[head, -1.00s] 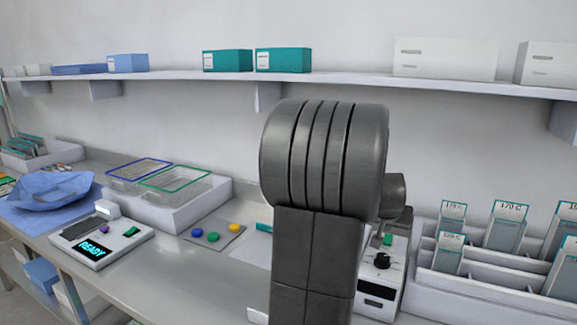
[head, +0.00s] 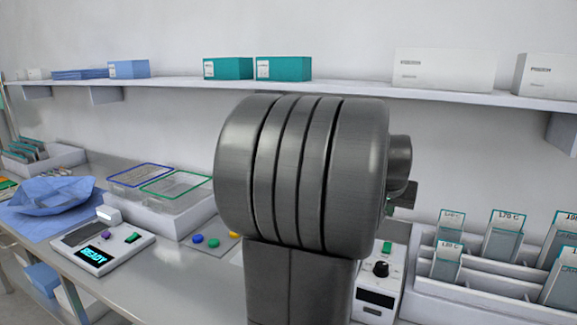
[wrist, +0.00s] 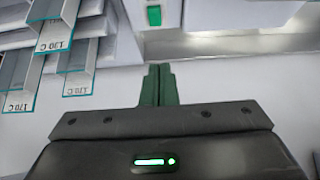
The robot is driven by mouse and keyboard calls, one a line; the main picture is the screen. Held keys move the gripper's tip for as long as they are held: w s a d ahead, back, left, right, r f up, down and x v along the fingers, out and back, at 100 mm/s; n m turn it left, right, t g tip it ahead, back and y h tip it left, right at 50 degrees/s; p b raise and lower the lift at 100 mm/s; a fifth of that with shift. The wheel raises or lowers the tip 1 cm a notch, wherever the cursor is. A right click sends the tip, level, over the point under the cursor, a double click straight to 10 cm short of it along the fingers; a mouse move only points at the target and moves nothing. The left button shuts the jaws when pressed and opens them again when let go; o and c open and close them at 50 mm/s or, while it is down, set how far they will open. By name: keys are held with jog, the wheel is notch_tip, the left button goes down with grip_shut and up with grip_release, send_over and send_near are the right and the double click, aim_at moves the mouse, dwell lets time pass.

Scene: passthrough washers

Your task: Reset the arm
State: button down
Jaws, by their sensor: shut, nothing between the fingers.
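My gripper (wrist: 158,84) shows in the wrist view with its two dark green fingers together and nothing between them. In the head view my arm fills the middle, and the gripper is mostly hidden behind it. The wrist view looks at the bench from above, with a green switch (wrist: 154,15) beyond the fingertips and labelled pouches at the upper left. The fingers appear apart from all of these.
A device with a black knob (head: 381,269) stands right of my arm, beside a white rack (head: 470,298) of labelled pouches. A READY device (head: 98,252), mesh baskets (head: 175,183) and blue wrap (head: 50,194) are left. A shelf (head: 300,82) with boxes runs above.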

jog(key=shift+s+d+f+t+h+b, duration=0.15)
jog(key=shift+f+t+h+b, duration=0.25)
jog(key=shift+t+b, duration=0.4)
jog(key=shift+s, duration=0.1)
